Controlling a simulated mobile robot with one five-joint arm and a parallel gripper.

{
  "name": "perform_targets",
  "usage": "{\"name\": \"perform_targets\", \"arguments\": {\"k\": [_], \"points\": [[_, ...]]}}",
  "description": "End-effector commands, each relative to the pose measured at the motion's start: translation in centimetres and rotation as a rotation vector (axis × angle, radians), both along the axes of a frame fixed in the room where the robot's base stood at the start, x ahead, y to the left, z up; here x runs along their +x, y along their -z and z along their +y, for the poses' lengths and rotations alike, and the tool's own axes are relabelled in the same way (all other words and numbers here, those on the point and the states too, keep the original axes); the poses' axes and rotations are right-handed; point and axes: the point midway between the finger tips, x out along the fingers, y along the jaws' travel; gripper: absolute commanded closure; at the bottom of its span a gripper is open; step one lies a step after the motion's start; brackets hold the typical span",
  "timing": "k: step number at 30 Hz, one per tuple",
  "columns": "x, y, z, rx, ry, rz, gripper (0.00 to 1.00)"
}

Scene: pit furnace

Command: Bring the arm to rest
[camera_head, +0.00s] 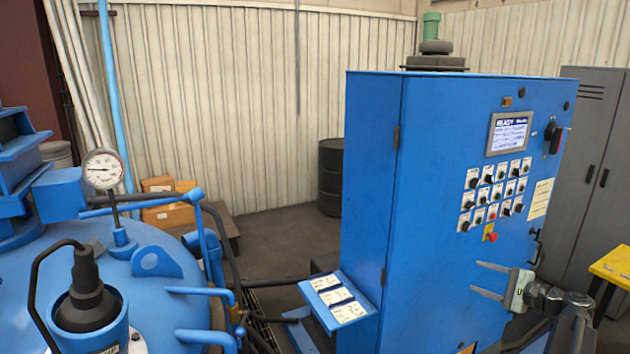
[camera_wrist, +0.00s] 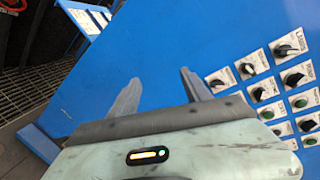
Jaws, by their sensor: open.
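My gripper (camera_head: 482,280) is at the lower right of the head view, in front of the blue control cabinet (camera_head: 372,190). Its two fingers point left and stand apart with nothing between them. I cannot tell whether the fingertips touch the cabinet. My arm reaches in from the lower right of the head view.
The cabinet carries a lit screen (camera_head: 509,133) and a red button (camera_head: 492,237). A sloped label shelf (camera_head: 340,300) juts from its left side. A blue furnace lid (camera_head: 150,280) with a gauge (camera_head: 103,169) is at left, a grey locker (camera_head: 590,170) and yellow table (camera_head: 612,268) at right.

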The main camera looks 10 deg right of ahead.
Motion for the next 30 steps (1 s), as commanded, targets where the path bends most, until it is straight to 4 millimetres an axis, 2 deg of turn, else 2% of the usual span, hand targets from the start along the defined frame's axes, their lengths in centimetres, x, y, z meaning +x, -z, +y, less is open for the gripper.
{"name": "perform_targets", "arguments": {"k": [1,5,8,11,12,14,15,18,21,24,27,30], "points": [[0.8,1.0,2.0,-0.026,-0.033,0.022,0.44],[2.7,3.7,7.6,-0.118,-0.136,0.093,0.44],[4.1,6.8,13.7,-0.226,-0.253,0.166,0.44],[4.7,10.8,21.6,-0.381,-0.420,0.253,0.44],[4.5,12.4,24.8,-0.453,-0.495,0.289,0.44],[3.8,14.9,29.5,-0.572,-0.614,0.339,0.44],[3.0,16.5,32.6,-0.659,-0.701,0.372,0.44],[0.4,20.1,39.2,-0.893,-0.919,0.442,0.44],[-2.3,22.3,43.5,-1.110,-1.103,0.490,0.44],[-4.3,23.3,45.9,-1.277,-1.233,0.517,0.44],[-5.3,23.6,46.9,-1.378,-1.305,0.532,0.44],[-5.6,23.6,47.1,-1.417,-1.330,0.540,0.44]]}}
